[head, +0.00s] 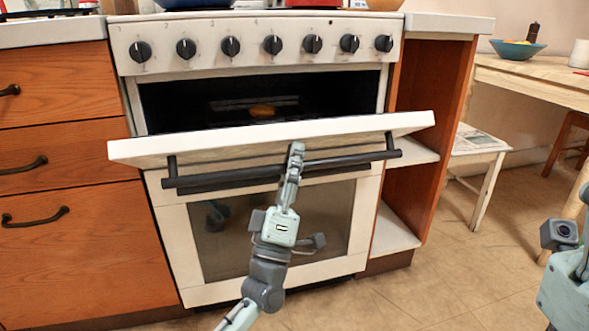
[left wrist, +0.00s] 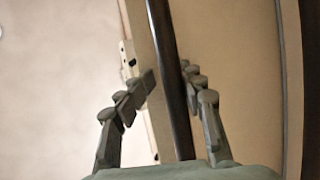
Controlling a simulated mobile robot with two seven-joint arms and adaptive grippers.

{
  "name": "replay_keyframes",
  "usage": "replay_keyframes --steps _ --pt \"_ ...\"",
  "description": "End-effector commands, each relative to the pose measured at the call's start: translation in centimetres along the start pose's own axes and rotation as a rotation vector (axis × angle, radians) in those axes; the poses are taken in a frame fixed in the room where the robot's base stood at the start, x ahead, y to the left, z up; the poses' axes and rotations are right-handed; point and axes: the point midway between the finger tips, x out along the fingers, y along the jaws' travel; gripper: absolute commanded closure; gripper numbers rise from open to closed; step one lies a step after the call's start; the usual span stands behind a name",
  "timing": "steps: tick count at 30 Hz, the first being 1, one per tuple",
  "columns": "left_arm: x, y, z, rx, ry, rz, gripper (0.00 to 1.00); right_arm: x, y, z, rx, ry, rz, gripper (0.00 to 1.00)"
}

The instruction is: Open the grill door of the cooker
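The cooker (head: 150,60) is white, with a row of black knobs. Its grill door (head: 400,123) is tipped outward and partly down, and the dark grill cavity (head: 190,103) shows above it. A black bar handle (head: 345,160) runs along the door's front. My left gripper (head: 296,150) is at the middle of this handle. In the left wrist view its fingers (left wrist: 168,78) stand apart on either side of the dark bar (left wrist: 172,50), with a small gap at the left finger. My right wrist shows at the right edge of the head view; its fingers are mostly cut off.
The oven door (head: 335,215) with its dark glass is shut below. Wooden drawers (head: 60,230) stand at the left and an open shelf unit (head: 430,150) at the right. A table (head: 540,80) and a white stool (head: 480,145) are farther right. The floor (head: 450,275) in front is clear.

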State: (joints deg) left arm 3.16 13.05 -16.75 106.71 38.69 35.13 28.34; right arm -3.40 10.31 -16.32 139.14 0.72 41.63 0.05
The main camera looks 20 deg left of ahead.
Motion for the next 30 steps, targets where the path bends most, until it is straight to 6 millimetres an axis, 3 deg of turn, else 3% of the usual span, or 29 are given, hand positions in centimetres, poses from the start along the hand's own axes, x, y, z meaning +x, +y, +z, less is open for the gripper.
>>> replay_keyframes --steps 10,30 --pt "-0.2 0.0 -0.1 0.0 0.001 0.002 0.62 0.0 0.0 0.0 0.0 0.0 0.0 0.6" --pt "-4.7 -1.5 -0.1 0.001 0.0 -0.001 0.62 -0.1 0.0 0.0 -0.001 0.0 0.0 0.6"
